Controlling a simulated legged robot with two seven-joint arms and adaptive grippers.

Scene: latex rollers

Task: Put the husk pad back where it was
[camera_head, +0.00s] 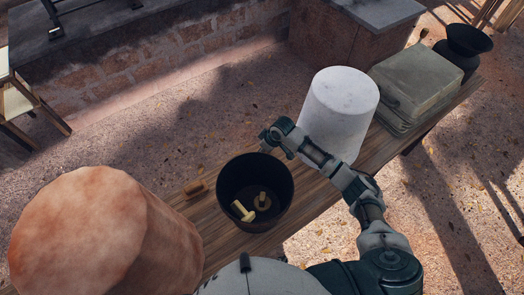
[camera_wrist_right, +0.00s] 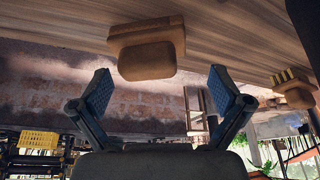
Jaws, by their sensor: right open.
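A small brown block (camera_head: 196,188), which looks like the husk pad, lies on the wooden bench left of the dark bucket. In the right wrist view a brown block (camera_wrist_right: 147,60) with a rounded front is on the bench, ahead of and between the fingers, with a visible gap. I cannot tell for sure that it is the same piece. My right gripper (camera_wrist_right: 162,90) is open and empty. In the head view my right arm reaches to the bucket's far side; its fingers are not clear there. My left gripper is not in view.
The dark bucket (camera_head: 229,190) holds a yellowish tool (camera_head: 242,211) and a peg-like piece (camera_head: 262,201). A white drum (camera_head: 340,110) stands beside my right arm. A large reddish pot (camera_head: 80,235) is at left. Stacked slabs (camera_head: 415,80) and a dark pot (camera_head: 464,48) are at far right.

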